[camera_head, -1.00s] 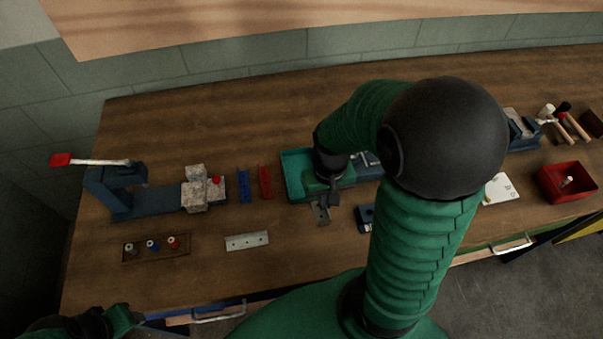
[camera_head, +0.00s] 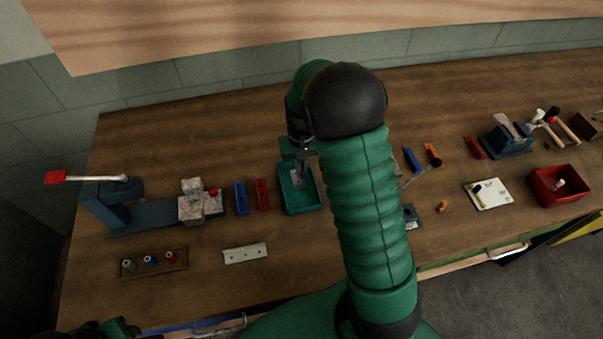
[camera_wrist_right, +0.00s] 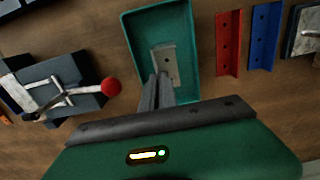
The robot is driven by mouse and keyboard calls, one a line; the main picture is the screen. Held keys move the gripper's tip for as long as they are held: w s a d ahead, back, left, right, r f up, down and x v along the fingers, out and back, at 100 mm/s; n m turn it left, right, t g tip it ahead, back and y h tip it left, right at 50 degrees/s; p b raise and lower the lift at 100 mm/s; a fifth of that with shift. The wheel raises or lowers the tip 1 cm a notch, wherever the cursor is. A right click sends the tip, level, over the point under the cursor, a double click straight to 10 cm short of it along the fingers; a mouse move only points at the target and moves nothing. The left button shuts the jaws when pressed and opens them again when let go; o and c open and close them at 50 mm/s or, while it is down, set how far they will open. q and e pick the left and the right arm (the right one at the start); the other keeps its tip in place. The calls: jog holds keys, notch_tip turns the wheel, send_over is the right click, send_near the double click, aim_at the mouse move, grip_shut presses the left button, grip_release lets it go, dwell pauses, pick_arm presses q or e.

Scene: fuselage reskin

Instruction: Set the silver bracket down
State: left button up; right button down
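The silver bracket (camera_wrist_right: 165,65), a small plate with holes, is inside the teal tray (camera_wrist_right: 186,22) in the right wrist view. In the head view the bracket (camera_head: 297,177) shows in the tray (camera_head: 301,208). My right gripper (camera_wrist_right: 157,84) points down over the tray. Its fingers are close together at the bracket's near edge and appear shut on it. In the head view the right gripper (camera_head: 304,153) is partly hidden by its own wrist. Whether the bracket touches the tray floor is unclear. My left gripper (camera_head: 118,327) is at the lower left edge, its fingers unclear.
Red (camera_head: 262,195) and blue (camera_head: 240,198) strips lie left of the tray. A pale drilled plate (camera_head: 245,253) lies in front. A red-knobbed clamp (camera_wrist_right: 70,88) is beside the tray in the wrist view. A red bin (camera_head: 560,187) stands far right.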

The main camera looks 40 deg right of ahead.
notch_tip(320, 180, down, 3)
jog(key=shift+s+r, duration=0.1)
jog(key=shift+r, duration=0.1)
jog(key=shift+f, duration=0.4)
jog(key=shift+f, duration=0.15)
jog(key=c, duration=1.7)
grip_release()
notch_tip(320, 180, up, 12)
jog(key=shift+r, duration=0.1)
jog(key=s+a+f+n+t, duration=0.1)
jog(key=s+a+n, duration=0.1)
jog(key=a, duration=0.3)
jog(key=s+a+f+n, duration=0.2)
jog(key=s+a, duration=0.2)
jog(key=a, duration=0.2)
jog(key=s+a+f+n+t, duration=0.1)
jog(key=s+a+f, duration=0.1)
jog(key=a, duration=0.4)
jog(key=shift+s+a+n+t, duration=0.2)
jog(key=shift+s+n+t, duration=0.15)
jog(key=shift+s, duration=0.2)
